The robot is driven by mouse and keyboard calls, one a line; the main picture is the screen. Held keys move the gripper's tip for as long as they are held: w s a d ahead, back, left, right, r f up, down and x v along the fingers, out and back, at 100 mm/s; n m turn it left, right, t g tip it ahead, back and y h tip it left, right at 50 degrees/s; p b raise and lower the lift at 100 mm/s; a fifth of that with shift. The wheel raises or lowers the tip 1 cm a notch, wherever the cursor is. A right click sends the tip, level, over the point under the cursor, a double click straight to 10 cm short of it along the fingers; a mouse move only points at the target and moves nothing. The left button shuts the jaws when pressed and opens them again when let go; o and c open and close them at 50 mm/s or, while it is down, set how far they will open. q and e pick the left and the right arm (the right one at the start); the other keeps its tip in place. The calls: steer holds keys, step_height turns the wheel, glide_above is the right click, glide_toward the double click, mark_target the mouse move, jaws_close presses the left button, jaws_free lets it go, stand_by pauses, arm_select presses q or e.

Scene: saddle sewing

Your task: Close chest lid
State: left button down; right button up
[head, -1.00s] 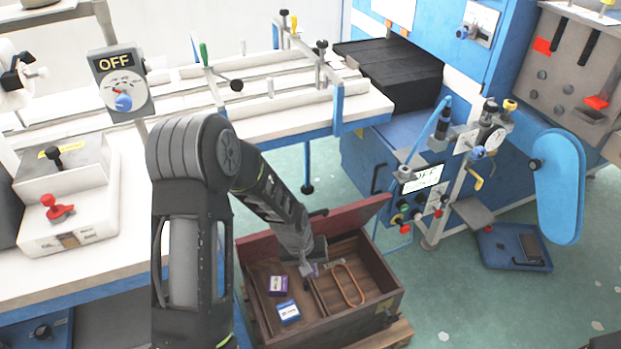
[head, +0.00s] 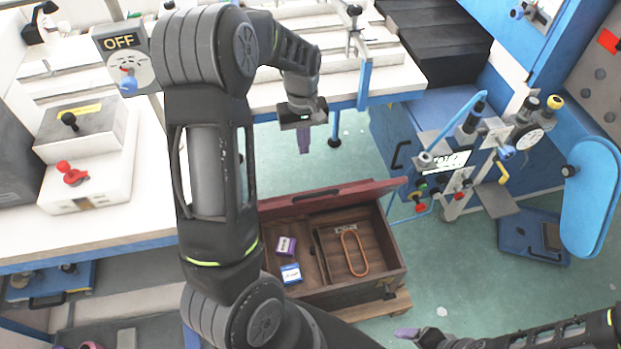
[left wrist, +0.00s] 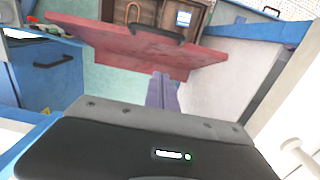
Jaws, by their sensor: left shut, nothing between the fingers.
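The wooden chest (head: 350,295) stands on the floor with its reddish lid (head: 335,198) open, raised along the back edge. My left gripper (head: 304,140) is shut and empty, above and behind the lid, its purple fingers pointing down. In the left wrist view the closed fingers (left wrist: 162,92) lie in front of the lid's outer face (left wrist: 110,42), with a dark handle (left wrist: 157,33) on the lid's edge; I see no contact. My right gripper (head: 408,333) shows only partly at the bottom right, a purple fingertip by the chest's front; its opening is unclear.
Inside the chest lie a purple box (head: 286,246), a blue-white box (head: 291,274) and an orange loop (head: 344,254). A white worktable (head: 90,225) is at left. A blue machine (head: 400,150) with knobs and levers stands to the right. Green floor (head: 450,260) is open right of the chest.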

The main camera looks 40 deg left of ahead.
arm_select(q)
steer(key=shift+f, duration=0.1)
steer(key=d+f+p, duration=0.1)
steer(key=f, duration=0.2)
steer(key=s+d+f+p, duration=0.1)
steer(key=f, duration=0.3)
steer(key=s+d+f+p, duration=0.1)
steer(key=f, duration=0.2)
steer(key=shift+s+f, duration=0.15)
steer(key=shift+s, duration=0.05)
steer(key=shift+s+d+f, duration=0.1)
steer(key=shift+d+f, duration=0.05)
steer(key=shift+f, duration=0.05)
steer(key=shift+f, duration=0.15)
